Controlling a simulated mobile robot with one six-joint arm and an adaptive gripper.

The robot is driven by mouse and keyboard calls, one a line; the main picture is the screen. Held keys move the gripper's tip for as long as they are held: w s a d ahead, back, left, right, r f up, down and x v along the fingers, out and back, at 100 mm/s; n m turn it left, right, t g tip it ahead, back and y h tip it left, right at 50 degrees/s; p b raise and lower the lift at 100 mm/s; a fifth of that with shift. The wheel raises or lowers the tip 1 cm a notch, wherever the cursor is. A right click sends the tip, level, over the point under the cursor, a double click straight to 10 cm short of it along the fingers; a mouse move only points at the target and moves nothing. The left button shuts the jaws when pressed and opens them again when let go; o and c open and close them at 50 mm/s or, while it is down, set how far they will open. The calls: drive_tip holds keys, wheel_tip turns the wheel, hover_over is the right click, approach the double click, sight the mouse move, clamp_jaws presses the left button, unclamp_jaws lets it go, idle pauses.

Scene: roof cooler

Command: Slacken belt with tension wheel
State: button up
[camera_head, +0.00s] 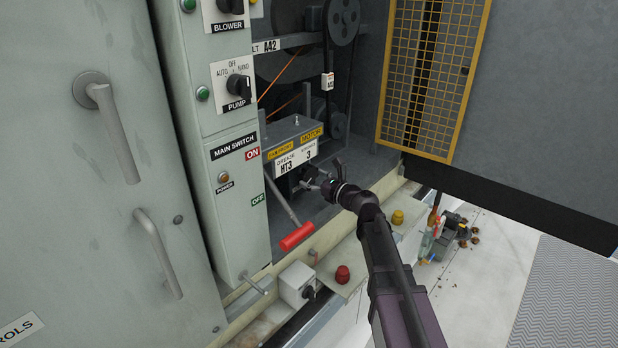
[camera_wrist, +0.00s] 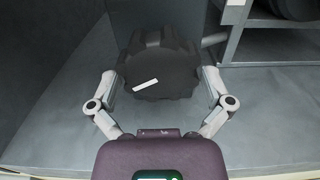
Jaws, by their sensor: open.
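The tension wheel (camera_wrist: 160,62), a black lobed knob with a white mark, sits between the two fingers of my gripper (camera_wrist: 161,80) in the wrist view. The fingers stand apart on either side of it; whether they touch it is unclear. In the head view my gripper (camera_head: 316,180) is in front of the motor housing (camera_head: 296,137), and the wheel is mostly hidden behind it. The dark belt (camera_head: 351,78) runs down from the large pulley (camera_head: 343,20) inside the cabinet. Its tension cannot be told.
A red-handled lever (camera_head: 297,236) sticks out left of my gripper. The main switch panel (camera_head: 237,175) stands further left. A yellow-framed mesh guard (camera_head: 424,75) hangs open at right. Red (camera_head: 342,274) and yellow (camera_head: 397,217) knobs sit on the sill below.

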drive_tip(key=shift+w+a, duration=0.3)
drive_tip(key=shift+a, duration=0.15)
drive_tip(key=shift+c, duration=0.2)
drive_tip(key=c, duration=0.8)
drive_tip(key=shift+n, duration=0.3)
